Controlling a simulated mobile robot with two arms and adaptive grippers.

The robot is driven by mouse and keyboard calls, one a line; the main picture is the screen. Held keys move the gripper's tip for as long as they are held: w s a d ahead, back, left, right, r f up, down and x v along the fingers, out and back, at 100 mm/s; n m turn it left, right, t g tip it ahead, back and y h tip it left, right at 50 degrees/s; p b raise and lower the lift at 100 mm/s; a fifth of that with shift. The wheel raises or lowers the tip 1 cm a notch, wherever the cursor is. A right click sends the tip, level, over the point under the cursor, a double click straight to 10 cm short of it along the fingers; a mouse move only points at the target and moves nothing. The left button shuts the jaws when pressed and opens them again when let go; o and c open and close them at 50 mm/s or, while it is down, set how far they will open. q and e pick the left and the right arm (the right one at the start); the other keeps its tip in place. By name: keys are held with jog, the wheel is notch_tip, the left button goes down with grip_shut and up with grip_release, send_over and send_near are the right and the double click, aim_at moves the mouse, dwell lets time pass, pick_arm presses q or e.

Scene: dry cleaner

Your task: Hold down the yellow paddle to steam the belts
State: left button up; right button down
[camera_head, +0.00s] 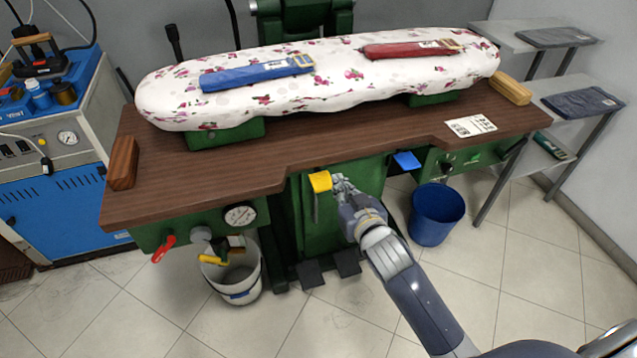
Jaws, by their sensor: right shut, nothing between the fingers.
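The yellow paddle (320,182) sticks out from the green front of the pressing table, just under the wooden edge. My right gripper (339,180) is shut and empty, close at the right side of the paddle. I cannot tell whether it touches it. A blue belt (257,73) and a dark red belt (409,49) lie on the floral padded board (330,84). My left gripper does not show.
A blue paddle (406,160) sits right of my right gripper. A blue bin (436,214) and a white bucket (236,280) stand on the floor. Two pedals (328,268) are below. The brown tabletop (260,160) has wooden blocks at both ends.

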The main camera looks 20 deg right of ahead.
jog(key=shift+w+d, duration=0.1)
jog(key=shift+d, duration=0.05)
jog(key=shift+w, duration=0.1)
send_over(327, 187)
notch_tip(327, 187, down, 2)
jog(key=shift+w+f, duration=0.15)
jog(key=shift+f, duration=0.05)
notch_tip(327, 187, down, 3)
jog(key=shift+r, duration=0.1)
jog(key=shift+f+b, duration=0.3)
jog(key=shift+f, duration=0.3)
